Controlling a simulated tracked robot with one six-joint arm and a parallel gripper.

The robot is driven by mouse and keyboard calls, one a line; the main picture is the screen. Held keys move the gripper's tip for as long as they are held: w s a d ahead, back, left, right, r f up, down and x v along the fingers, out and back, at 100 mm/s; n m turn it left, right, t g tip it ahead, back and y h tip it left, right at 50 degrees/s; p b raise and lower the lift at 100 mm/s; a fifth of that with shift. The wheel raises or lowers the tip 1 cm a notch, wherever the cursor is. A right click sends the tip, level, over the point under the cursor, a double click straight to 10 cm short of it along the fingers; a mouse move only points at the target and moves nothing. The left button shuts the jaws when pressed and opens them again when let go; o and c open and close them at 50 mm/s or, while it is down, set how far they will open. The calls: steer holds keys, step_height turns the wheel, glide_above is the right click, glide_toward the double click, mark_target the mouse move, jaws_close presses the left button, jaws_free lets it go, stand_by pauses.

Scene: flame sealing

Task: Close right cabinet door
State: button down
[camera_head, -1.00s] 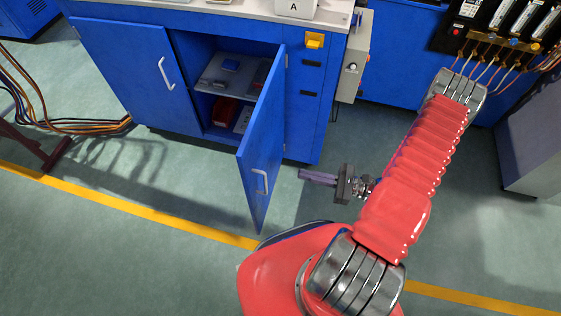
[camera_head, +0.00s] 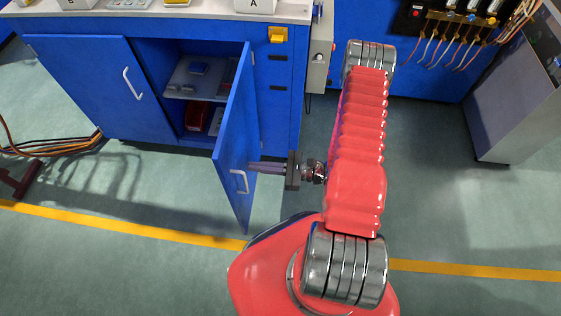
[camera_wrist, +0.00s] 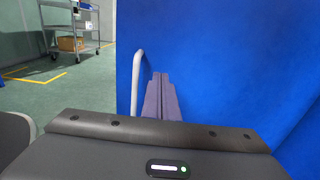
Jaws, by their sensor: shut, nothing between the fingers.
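The right cabinet door (camera_head: 236,125) stands open, swung out from the blue cabinet with its silver handle (camera_head: 239,181) near the free edge. My gripper (camera_head: 252,166) is to the right of this door, on its outer, handle side. Its fingers are shut and empty. The tips are at or very close to the door face; I cannot tell whether they touch. In the wrist view the door (camera_wrist: 220,75) fills the right side behind the shut fingers (camera_wrist: 161,92), with the handle (camera_wrist: 137,80) just left of them.
The left cabinet door (camera_head: 85,85) is shut. The open compartment holds a shelf (camera_head: 190,85) and a red item (camera_head: 197,117). A grey box (camera_head: 320,55) hangs on the cabinet's right side. A grey cabinet (camera_head: 510,95) stands at right. Floor in front is clear.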

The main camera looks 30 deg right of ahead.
mark_target(234, 164)
steer(key=shift+x, duration=2.1)
